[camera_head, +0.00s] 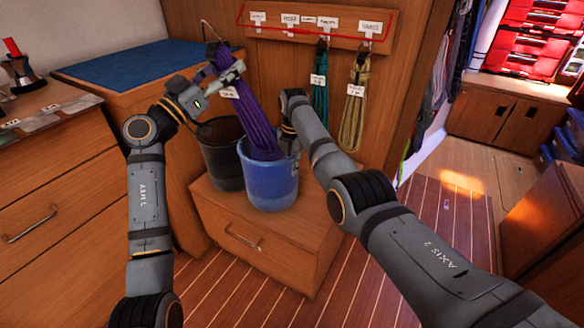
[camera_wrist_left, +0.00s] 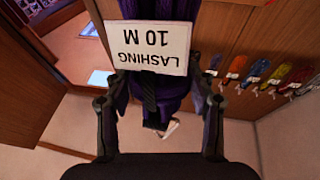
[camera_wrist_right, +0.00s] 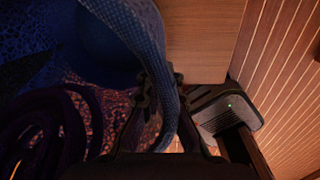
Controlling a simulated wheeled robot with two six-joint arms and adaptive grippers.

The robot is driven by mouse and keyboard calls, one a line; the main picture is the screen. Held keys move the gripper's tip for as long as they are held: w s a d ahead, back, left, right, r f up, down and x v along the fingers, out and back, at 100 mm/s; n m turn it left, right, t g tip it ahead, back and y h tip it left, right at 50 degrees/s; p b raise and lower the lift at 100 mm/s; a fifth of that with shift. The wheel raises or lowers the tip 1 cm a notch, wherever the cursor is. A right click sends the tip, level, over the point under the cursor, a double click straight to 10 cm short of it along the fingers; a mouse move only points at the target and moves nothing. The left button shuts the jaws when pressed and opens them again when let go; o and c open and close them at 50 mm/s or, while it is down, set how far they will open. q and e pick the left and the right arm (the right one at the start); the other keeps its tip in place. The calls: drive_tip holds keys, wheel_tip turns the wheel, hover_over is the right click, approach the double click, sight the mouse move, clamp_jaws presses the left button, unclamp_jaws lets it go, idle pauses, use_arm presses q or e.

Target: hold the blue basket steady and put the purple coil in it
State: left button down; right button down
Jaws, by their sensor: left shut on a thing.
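The purple coil (camera_head: 252,115) carries a white tag, which reads "LASHING 10 M" in the left wrist view (camera_wrist_left: 152,45). My left gripper (camera_head: 228,75) is shut on the upper part of the coil. The coil hangs at a slant, its lower end inside the blue basket (camera_head: 270,188). Dark purple loops (camera_wrist_right: 70,118) show inside the basket in the right wrist view. The basket stands upright on a low wooden drawer unit. My right gripper (camera_wrist_right: 163,90) is at its right rim, with the basket wall between close-set fingers. Its fingertips are hidden in the head view.
A dark bucket (camera_head: 221,150) stands left of the basket on the low drawer unit (camera_head: 270,238). Behind, a peg board (camera_head: 310,24) holds a teal coil (camera_head: 320,95) and a beige coil (camera_head: 354,105). A blue-topped cabinet (camera_head: 130,66) is at the left.

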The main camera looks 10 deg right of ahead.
use_arm(q)
drive_tip(key=shift+r, duration=0.1)
drive_tip(key=shift+c, duration=1.9)
unclamp_jaws()
drive_tip(key=shift+s, duration=0.1)
use_arm(e)
drive_tip(key=shift+r, duration=0.1)
use_arm(q)
drive_tip(key=shift+s+a+f, duration=0.1)
drive_tip(key=shift+a+f, duration=0.15)
drive_tip(key=v, duration=1.1)
drive_tip(key=shift+a, duration=0.15)
drive_tip(key=shift+s+r, duration=0.1)
drive_tip(key=shift+s, duration=0.05)
use_arm(e)
drive_tip(key=c, duration=1.4)
unclamp_jaws()
drive_tip(key=shift+c, duration=0.2)
